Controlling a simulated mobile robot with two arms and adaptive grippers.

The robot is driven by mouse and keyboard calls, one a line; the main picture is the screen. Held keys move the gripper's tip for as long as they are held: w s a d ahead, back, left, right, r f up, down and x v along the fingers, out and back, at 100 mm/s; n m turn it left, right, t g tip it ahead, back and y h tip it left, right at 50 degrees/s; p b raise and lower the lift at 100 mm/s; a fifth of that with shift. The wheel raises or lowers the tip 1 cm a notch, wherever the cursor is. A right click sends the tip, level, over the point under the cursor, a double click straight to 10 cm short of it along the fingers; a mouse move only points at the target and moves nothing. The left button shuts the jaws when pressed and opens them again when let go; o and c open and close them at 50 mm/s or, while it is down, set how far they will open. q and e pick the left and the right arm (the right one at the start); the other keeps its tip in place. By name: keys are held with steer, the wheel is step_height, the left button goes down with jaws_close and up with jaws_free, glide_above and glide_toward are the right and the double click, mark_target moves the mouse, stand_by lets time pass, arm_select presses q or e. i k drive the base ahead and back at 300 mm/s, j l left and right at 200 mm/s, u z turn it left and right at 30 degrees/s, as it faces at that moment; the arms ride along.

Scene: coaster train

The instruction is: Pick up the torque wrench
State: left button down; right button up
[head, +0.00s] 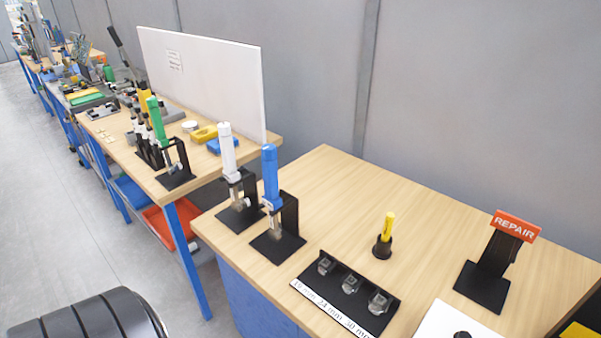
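Two upright tools that look like torque wrenches stand in black holders on the near wooden bench. One is a blue-handled tool (270,178) with a metal head low in its holder. The other is a white-handled tool (227,152), just left of and behind the blue one. A similar green-handled tool (157,124) stands on the farther bench. I cannot tell from the picture which one is the torque wrench. Neither of my grippers shows in the head view.
A black socket rack (345,312) with a size label, a yellow-handled tool (388,228) in a round black holder and a REPAIR sign (515,226) stand on the near bench (330,180). A white panel (205,75) backs the farther bench. The floor (50,220) at left is open.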

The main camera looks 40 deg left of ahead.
mark_target(230, 173)
steer(key=u, duration=1.8)
